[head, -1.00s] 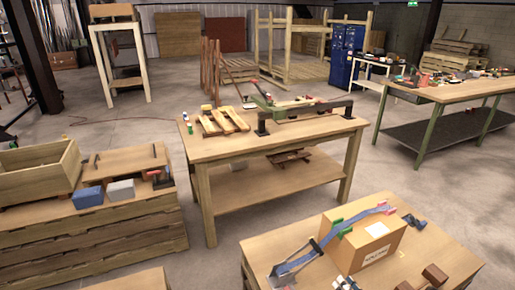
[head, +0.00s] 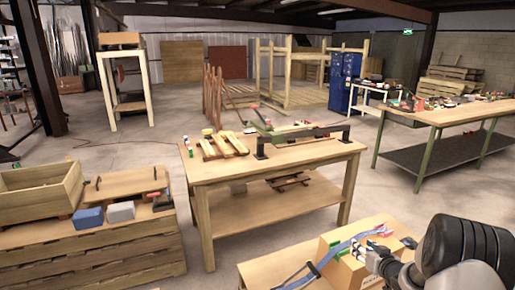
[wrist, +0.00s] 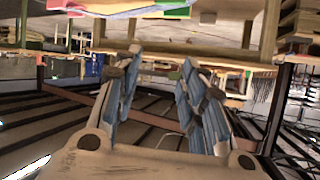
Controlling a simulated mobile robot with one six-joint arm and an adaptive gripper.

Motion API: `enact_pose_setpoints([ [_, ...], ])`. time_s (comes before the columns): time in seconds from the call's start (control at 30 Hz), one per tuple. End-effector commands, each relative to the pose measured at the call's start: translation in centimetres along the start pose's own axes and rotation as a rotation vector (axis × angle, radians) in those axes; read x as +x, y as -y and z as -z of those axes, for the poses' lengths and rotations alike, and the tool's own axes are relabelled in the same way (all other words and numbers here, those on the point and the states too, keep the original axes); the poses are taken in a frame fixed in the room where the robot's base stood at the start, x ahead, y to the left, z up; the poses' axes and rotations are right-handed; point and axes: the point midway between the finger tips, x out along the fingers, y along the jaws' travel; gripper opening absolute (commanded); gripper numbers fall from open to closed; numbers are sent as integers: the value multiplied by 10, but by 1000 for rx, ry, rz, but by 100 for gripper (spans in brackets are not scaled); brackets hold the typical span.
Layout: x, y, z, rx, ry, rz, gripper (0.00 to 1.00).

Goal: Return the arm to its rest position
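My gripper (wrist: 157,70) shows in the wrist view with its two blue-padded fingers apart and nothing visible between them. In the head view part of my arm is at the lower right, over the right side of the near table (head: 262,272). It hides part of that table. The cardboard box (head: 345,272) on the near table is partly cut off by the picture's lower edge. A blue chute-like strip (head: 347,247) lies across the box.
A wooden table (head: 215,172) with a small pallet (head: 222,145) and a dark bar (head: 303,134) stands in the middle. A wooden crate (head: 40,197) sits on stacked pallets at left. A green-legged workbench (head: 448,116) stands at right. Floor shows between them.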

Motion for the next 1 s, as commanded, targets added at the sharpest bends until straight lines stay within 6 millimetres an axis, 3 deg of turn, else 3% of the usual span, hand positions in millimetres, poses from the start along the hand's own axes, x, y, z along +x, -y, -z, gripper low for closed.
enact_pose_setpoints([
  [0.03,-12,8,28,-28,16,-35,38],
  [0.2,-62,31,86,-78,104,-153,38],
  [0.3,-100,50,109,-94,158,-208,38],
  [0.47,-170,86,128,-98,253,-267,38],
  [0.67,-267,137,120,-79,382,-286,38],
  [0.9,-383,200,69,-56,553,-220,38],
  [1.0,-423,222,42,-52,618,-173,38],
])
